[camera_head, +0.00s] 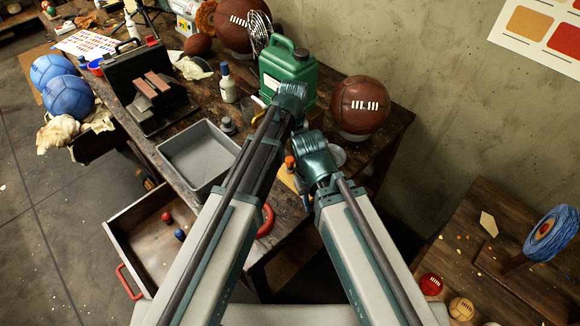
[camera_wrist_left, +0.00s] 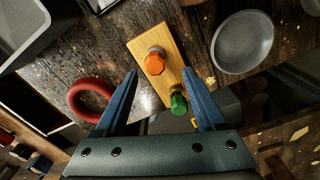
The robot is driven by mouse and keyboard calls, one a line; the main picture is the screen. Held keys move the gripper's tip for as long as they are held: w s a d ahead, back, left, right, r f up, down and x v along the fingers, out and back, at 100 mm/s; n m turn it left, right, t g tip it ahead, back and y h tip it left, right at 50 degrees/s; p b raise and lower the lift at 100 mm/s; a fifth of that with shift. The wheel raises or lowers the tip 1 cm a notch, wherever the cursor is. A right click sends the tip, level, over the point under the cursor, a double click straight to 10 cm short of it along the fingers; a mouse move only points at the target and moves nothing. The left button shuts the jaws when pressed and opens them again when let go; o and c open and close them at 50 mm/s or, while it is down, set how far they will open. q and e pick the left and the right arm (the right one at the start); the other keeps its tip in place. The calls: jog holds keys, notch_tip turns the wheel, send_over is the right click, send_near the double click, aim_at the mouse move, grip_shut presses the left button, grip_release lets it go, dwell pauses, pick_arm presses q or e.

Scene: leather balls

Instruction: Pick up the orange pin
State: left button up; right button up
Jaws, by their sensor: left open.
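The orange pin (camera_wrist_left: 155,63) stands in a light wooden board (camera_wrist_left: 152,37), and a green pin (camera_wrist_left: 179,103) stands near the board's closer end. In the head view the orange pin (camera_head: 290,163) shows in the gap between my two arms, and most of the board is hidden. My left gripper (camera_wrist_left: 159,72) is open. In the left wrist view its blue fingers flank the board, with the orange pin between the fingertips and nothing gripped. Whether it touches the pin I cannot tell.
A red ring (camera_wrist_left: 91,101) lies left of the left finger; a grey dish (camera_wrist_left: 243,42) is at the right. On the bench are a grey tray (camera_head: 198,156), a green canister (camera_head: 288,70) and a leather ball (camera_head: 360,104). An open drawer (camera_head: 150,240) holds small pins.

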aim_at(290, 159)
pick_arm(q)
jog(key=f+b, duration=0.5)
jog(key=shift+w+a+f, duration=0.1)
jog(key=shift+a+f, duration=0.05)
jog(key=shift+a, duration=0.25)
jog(key=shift+c, duration=0.2)
grip_shut()
